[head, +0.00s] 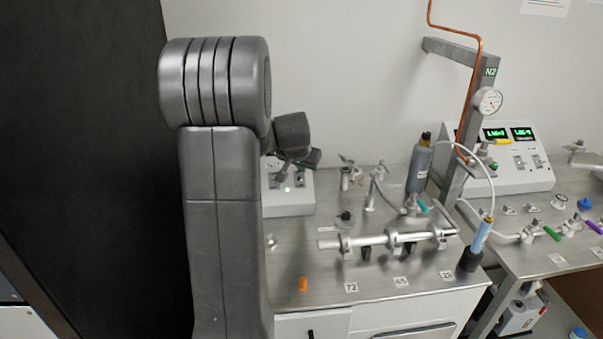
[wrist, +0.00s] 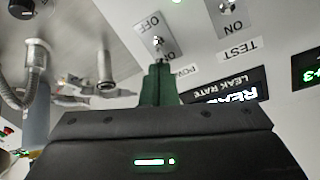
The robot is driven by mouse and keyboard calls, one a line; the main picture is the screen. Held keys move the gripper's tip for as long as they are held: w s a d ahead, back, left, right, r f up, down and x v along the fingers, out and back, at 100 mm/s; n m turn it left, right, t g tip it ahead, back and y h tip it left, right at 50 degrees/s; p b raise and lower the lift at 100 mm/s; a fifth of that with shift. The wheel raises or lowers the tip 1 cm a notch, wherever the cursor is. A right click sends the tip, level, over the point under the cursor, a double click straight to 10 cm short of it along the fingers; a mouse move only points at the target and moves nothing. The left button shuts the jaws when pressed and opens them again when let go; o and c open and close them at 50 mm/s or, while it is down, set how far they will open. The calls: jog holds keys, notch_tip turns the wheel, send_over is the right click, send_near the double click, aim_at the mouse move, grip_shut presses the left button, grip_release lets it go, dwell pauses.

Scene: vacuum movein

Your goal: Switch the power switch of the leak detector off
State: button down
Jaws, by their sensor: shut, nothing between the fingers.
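The leak detector (head: 290,208) is a pale box on the bench, mostly hidden behind my arm in the head view. In the wrist view its panel (wrist: 205,60) appears upside down. The power switch (wrist: 158,43) is a small metal toggle between an OFF label (wrist: 148,23) and a partly hidden ON label (wrist: 168,54). Which way its lever leans is hard to tell. My gripper (wrist: 158,68) is shut and empty, its dark green fingertips close to the switch on the ON side. Contact cannot be judged. My gripper also shows in the head view (head: 281,176).
Beside the power switch is a TEST switch (wrist: 224,8). A lit display (wrist: 228,88) is partly hidden by my gripper. Metal fittings (head: 371,190) stand right of the detector. A clamped tube (head: 370,241) and an orange piece (head: 303,284) lie nearer the bench front.

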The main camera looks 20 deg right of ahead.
jog(key=shift+s+a+f+t+h+b, duration=0.1)
jog(key=shift+s+f+t+h+b, duration=0.4)
jog(key=shift+b, duration=1.9)
jog(key=shift+s+a+f+t+y+b, duration=0.15)
jog(key=shift+t+b, duration=0.75)
jog(key=shift+b, duration=1.5)
jog(key=shift+s+f+t+h+b, duration=0.3)
jog(key=shift+t+b, duration=0.4)
jog(key=shift+b, duration=1.7)
jog(key=shift+r+t+b, duration=0.3)
jog(key=shift+r+p, duration=0.3)
jog(key=shift+p, duration=0.1)
jog(key=shift+s, duration=0.1)
jog(key=shift+s+a, duration=0.2)
jog(key=shift+s, duration=0.5)
